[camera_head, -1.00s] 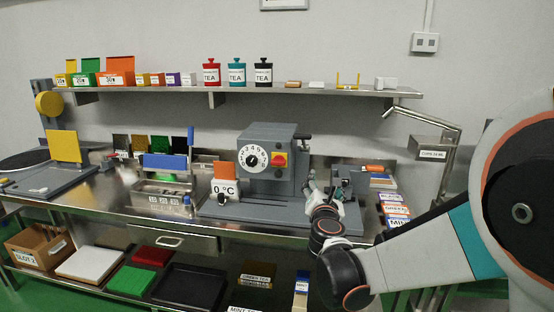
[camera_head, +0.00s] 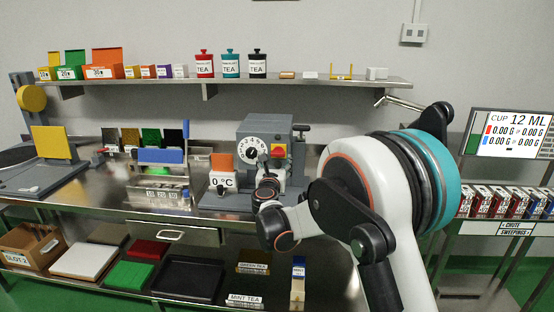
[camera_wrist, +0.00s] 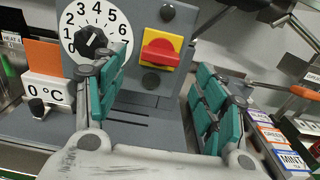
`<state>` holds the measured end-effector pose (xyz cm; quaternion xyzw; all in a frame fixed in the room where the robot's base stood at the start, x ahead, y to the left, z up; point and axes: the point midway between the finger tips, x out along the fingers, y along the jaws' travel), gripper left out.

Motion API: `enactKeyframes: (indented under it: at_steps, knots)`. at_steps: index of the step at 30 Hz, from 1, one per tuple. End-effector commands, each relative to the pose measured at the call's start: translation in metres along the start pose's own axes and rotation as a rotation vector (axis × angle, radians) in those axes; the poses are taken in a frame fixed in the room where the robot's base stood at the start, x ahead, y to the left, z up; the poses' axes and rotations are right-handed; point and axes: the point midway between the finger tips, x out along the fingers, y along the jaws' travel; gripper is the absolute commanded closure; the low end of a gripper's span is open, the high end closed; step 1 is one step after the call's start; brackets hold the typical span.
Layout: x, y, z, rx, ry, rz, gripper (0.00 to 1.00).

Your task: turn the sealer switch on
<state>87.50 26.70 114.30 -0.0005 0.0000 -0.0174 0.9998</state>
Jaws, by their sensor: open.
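The sealer is a grey box (camera_head: 247,130) on the bench in the head view. Its switch is a red knob on a yellow plate (camera_head: 278,152), which also shows in the wrist view (camera_wrist: 160,50); the red handle lies roughly crosswise there. Left of it is a white numbered dial (camera_wrist: 93,32) with a black pointer knob. My gripper (camera_wrist: 160,68) is open and empty, its teal fingers on either side of the switch in the picture and apart from it. In the head view my gripper (camera_head: 270,182) is before the box, largely hidden by my wrist.
A 0 °C display (camera_head: 222,181) with an orange block above it stands left of the box. A blue-handled device (camera_head: 163,156) stands further left. A shelf (camera_head: 230,84) with tea canisters runs above. Tea boxes (camera_wrist: 275,140) lie at the right in the wrist view.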

Motion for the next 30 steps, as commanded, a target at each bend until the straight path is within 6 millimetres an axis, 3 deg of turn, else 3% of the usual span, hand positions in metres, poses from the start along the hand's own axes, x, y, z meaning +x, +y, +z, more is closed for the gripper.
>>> enactKeyframes:
  at_steps: [3,9,22,23,28,30]
  knots:
    - [0.023,0.000,-0.002,0.000,0.000,-0.002,0.35]
    - [0.048,0.000,-0.001,0.001,0.000,-0.001,0.35]
    - [0.058,0.000,0.000,0.001,0.000,0.000,0.35]
    - [0.058,0.000,0.000,0.001,0.000,0.000,0.37]
    - [0.058,0.000,0.000,0.001,0.000,0.000,0.76]
    - [0.058,0.000,0.000,0.001,0.000,0.000,0.79]
